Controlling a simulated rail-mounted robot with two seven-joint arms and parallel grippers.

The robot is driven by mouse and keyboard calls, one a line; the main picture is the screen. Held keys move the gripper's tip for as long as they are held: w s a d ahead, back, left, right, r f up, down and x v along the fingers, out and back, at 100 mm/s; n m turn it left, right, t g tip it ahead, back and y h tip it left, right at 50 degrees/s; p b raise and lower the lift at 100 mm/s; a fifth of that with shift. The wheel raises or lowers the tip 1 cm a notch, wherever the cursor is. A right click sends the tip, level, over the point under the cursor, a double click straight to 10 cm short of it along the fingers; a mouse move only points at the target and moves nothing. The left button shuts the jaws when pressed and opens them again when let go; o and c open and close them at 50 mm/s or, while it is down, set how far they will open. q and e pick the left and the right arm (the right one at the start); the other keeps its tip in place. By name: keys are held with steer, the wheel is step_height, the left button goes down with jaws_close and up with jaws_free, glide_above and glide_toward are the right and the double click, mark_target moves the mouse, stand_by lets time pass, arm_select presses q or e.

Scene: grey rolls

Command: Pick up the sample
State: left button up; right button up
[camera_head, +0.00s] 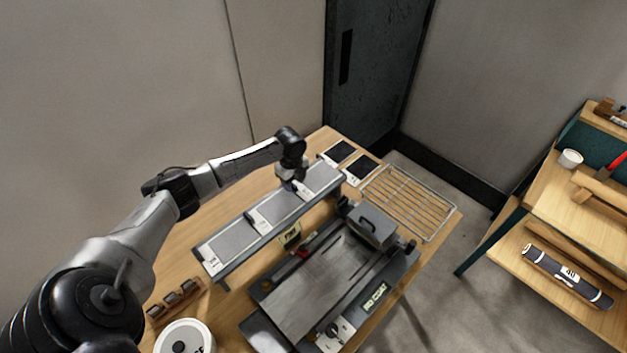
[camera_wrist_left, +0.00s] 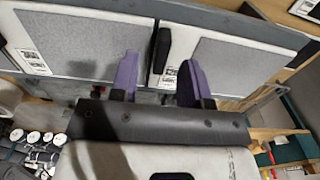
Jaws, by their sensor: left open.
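Several flat grey samples with white label strips lie in a row on a raised rack (camera_head: 226,278): a near one (camera_head: 232,243), a middle one (camera_head: 279,209) and a far one (camera_head: 322,175). I cannot tell which is the task's sample. My left gripper (camera_head: 297,187) is low over the rack, around the middle and far samples. In the left wrist view its purple fingers (camera_wrist_left: 158,82) are apart, with a black tab (camera_wrist_left: 161,50) of the rack showing beyond the gap between them. Grey panels show on both sides. Contact cannot be told. My right gripper is out of view.
A coating machine (camera_head: 320,285) stands right of the rack. A wire rack (camera_head: 409,201) and two dark swatches (camera_head: 341,151) are at the table's far end. A white tub (camera_head: 186,338) and small bottle holder (camera_head: 174,302) are near. A shelf (camera_head: 555,200) stands right.

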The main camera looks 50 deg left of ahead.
arm_select(q)
steer(key=shift+f, duration=0.65)
jaws_close()
